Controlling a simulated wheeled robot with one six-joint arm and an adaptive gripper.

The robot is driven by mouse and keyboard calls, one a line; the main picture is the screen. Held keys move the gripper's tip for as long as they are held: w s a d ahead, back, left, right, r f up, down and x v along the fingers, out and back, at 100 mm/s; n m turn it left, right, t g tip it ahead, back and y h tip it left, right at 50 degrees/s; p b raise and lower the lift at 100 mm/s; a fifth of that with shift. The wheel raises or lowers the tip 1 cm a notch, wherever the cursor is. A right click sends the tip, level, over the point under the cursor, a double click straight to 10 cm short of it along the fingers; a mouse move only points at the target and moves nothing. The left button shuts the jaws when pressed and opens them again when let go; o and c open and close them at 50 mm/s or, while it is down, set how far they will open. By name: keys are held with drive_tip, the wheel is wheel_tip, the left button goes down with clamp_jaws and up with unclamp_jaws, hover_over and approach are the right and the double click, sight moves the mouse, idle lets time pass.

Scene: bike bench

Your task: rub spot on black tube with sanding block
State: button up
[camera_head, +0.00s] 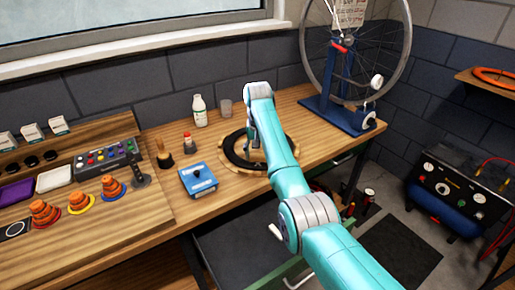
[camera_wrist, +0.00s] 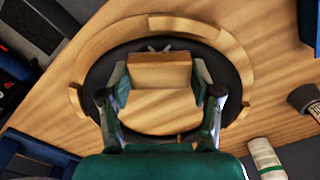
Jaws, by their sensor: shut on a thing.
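The black tube (camera_head: 233,156) lies as a ring on the bench, inside a round wooden rim (camera_head: 292,147). The wrist view also shows the tube (camera_wrist: 96,75). My gripper (camera_wrist: 161,84) is shut on the sanding block (camera_wrist: 160,72), a tan block held crosswise between the fingertips. The block is over the tube's upper part in the wrist view; I cannot tell whether it touches. A small greyish mark (camera_wrist: 153,47) shows just past the block's edge and may be the spot. In the head view my arm hides the block and part of the ring.
A wheel in a blue stand (camera_head: 338,115) is at the back right.

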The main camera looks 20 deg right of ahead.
drive_tip(key=shift+f, duration=0.35)
drive_tip(key=shift+f, duration=0.4)
idle(0.5)
drive_tip(key=shift+d, duration=0.25)
drive_tip(key=shift+s+d, duration=0.2)
drive_tip(key=shift+d, duration=0.25)
drive_tip(key=shift+a, duration=0.2)
drive_tip(key=shift+w+a, duration=0.2)
drive_tip(key=shift+a, duration=0.4)
drive_tip(key=shift+w+a, duration=0.2)
drive_tip(key=shift+a, duration=0.35)
drive_tip(key=shift+d, duration=0.1)
drive_tip(key=shift+s+d+f, duration=0.1)
drive_tip(key=shift+s+d, duration=0.15)
drive_tip(key=shift+d, duration=0.4)
drive_tip(key=shift+s+d, duration=0.2)
drive_tip(key=shift+d, duration=0.4)
